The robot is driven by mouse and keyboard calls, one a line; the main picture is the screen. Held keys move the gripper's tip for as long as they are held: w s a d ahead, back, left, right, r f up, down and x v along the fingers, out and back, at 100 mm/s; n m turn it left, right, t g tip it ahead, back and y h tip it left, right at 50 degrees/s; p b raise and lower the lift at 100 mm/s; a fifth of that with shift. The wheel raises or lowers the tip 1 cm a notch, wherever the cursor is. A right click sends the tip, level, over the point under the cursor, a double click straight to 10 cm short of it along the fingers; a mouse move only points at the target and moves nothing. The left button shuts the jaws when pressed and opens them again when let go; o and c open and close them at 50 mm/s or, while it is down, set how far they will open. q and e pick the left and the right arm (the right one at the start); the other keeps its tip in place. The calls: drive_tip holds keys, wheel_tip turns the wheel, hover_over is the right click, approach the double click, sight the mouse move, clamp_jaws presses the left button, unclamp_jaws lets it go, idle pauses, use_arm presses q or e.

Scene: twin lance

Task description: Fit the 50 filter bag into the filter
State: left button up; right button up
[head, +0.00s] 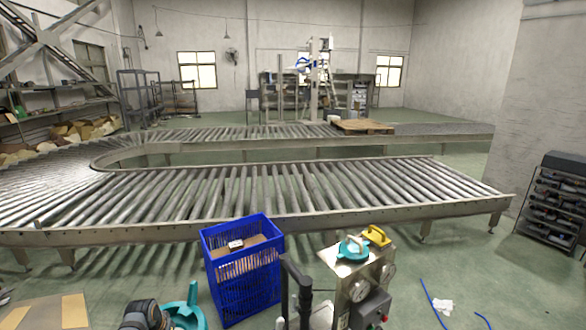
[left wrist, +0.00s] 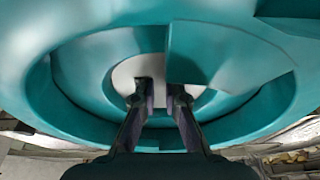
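A teal round piece (head: 187,312) with an upright part shows at the bottom of the head view, beside my left wrist. In the left wrist view a teal ring (left wrist: 70,100) with a pale centre surrounds the fingertips. My left gripper (left wrist: 160,95) has its fingers partly apart there; whether they clasp teal material is unclear. A metal filter unit (head: 345,263) with gauges stands right of the blue crate. A teal handled lid (head: 352,250) and a yellow handled piece (head: 376,236) sit on top. No 50 marking is legible. My right gripper is not visible.
The blue crate (head: 242,285) holds cardboard and a small item. A dark upright frame (head: 306,300) stands between crate and filter unit. A roller conveyor (head: 260,190) crosses behind. Blue strips (head: 433,303) and a white scrap (head: 443,306) lie on the open floor at right.

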use_arm(q)
drive_tip(key=o, duration=0.4)
